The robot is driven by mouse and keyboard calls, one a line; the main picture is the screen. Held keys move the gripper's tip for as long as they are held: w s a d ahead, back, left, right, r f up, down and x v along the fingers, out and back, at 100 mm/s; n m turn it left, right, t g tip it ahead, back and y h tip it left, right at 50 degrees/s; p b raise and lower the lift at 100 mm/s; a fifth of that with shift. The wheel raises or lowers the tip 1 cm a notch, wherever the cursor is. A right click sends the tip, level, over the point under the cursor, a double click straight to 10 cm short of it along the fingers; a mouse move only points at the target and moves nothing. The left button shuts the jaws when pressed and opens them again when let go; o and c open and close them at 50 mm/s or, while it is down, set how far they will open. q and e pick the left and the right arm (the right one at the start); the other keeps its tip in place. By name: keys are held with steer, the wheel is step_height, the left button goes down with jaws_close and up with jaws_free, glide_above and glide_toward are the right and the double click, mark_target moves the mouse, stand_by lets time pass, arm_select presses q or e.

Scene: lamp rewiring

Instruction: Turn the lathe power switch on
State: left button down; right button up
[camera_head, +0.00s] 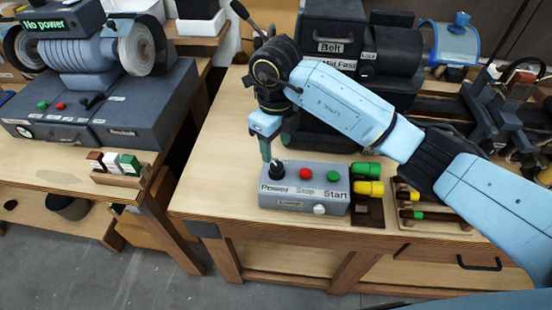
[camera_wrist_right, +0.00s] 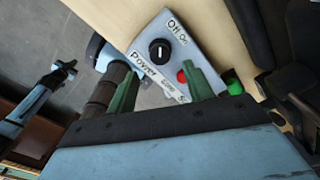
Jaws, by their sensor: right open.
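The grey control box (camera_head: 300,208) sits near the bench's front edge, with labels Power, Stop and Start. Its black power knob (camera_head: 276,168) is at the left end. In the right wrist view the knob (camera_wrist_right: 158,51) has a white mark and an Off/On label (camera_wrist_right: 178,32) beside it. My right gripper (camera_head: 268,150) points down just above and behind the knob in the head view. My left gripper does not clearly show.
Red (camera_head: 305,174) and green (camera_head: 333,176) buttons sit right of the knob. The lathe (camera_head: 330,75) is behind. The left bench's machine display (camera_head: 45,25) reads "No power". Bare bench top lies left of the box.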

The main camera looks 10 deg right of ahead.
mark_target(276, 165)
step_height(276, 165, down, 6)
steer(key=shift+f, duration=0.2)
steer(key=shift+c, duration=0.2)
steer(key=c, duration=0.9)
